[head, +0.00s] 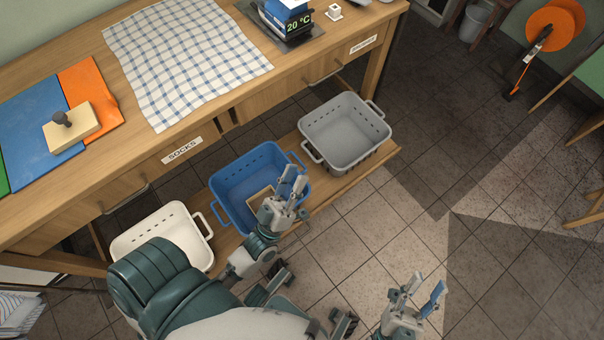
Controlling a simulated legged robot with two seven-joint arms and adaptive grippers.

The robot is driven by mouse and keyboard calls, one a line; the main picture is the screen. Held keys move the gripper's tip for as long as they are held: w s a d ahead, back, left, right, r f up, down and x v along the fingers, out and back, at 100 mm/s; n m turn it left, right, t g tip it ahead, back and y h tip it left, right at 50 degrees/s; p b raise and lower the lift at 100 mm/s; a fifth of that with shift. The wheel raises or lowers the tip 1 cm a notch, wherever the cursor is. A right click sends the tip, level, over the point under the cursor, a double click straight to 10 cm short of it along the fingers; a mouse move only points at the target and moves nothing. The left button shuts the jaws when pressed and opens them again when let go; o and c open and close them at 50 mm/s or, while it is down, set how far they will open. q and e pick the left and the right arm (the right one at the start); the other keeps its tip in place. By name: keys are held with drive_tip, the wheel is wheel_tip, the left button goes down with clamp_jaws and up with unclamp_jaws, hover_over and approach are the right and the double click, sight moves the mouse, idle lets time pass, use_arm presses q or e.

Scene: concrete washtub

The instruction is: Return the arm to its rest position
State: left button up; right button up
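My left gripper (291,180) is over the right part of the blue basket (222,198), with its fingers apart and nothing visible between them. Its arm comes in from the lower left, and the hand hides part of that basket's right side. My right gripper (424,290) is at the bottom, right of centre, over the tiled floor. Most of the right arm is out of view.
The wooden table (205,120) holds a checked cloth (185,55), coloured boards and a display device. A grey basket (345,135) and a white basket (165,232) stand on the low shelf beside the blue one.

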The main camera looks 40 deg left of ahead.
use_arm(q)
drive_tip(key=s+d+r+m+h, duration=0.2)
drive_tip(key=s+d+m+h, duration=0.1)
drive_tip(key=d+m+h, duration=0.2)
drive_tip(key=shift+s+r+m+h, duration=0.25)
drive_tip(key=shift+s+m+h, duration=0.15)
drive_tip(key=shift+m+h, duration=0.3)
